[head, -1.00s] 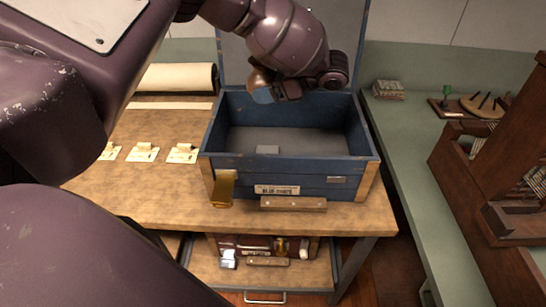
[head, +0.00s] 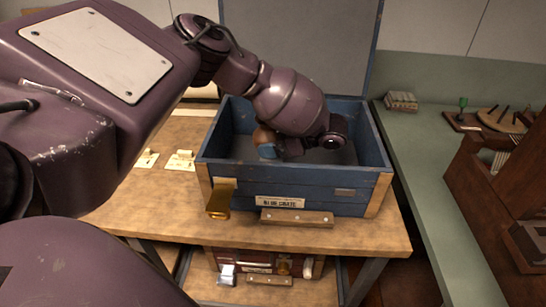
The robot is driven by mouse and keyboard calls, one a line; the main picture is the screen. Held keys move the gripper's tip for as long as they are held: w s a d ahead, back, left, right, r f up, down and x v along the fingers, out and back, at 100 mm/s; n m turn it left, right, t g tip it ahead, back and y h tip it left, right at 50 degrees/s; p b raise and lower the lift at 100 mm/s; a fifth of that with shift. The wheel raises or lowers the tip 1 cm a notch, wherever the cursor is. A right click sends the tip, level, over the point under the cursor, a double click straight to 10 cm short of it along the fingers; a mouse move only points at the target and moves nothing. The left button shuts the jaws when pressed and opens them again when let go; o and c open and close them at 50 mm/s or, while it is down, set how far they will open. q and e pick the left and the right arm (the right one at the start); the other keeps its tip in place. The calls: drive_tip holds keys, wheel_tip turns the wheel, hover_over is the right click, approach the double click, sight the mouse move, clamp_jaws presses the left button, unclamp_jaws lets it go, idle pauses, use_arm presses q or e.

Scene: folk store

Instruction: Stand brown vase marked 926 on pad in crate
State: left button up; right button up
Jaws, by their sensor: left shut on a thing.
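The blue crate (head: 236,192) stands open on the wooden table, with a raised lid behind it and a label on its front. My left gripper (head: 277,149) is down inside the crate, above its grey floor. It is shut on a small rounded brown vase (head: 263,134) with a blue part below. My wrist and fingers hide most of the vase, and no number can be read. I cannot tell whether its base touches anything. The pad cannot be made out; the arm and crate front cover part of the floor. My right gripper is out of view.
A green counter (head: 420,175) with a wooden loom-like frame is at right.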

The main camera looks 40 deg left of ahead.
use_arm(q)
wheel_tip(320, 180, down, 6)
drive_tip(key=shift+r+b, duration=0.25)
drive_tip(key=shift+b, duration=0.6)
drive_tip(key=shift+f, duration=0.1)
drive_tip(key=shift+r, duration=0.2)
drive_tip(key=shift+f, duration=0.15)
drive_tip(key=o, duration=0.9)
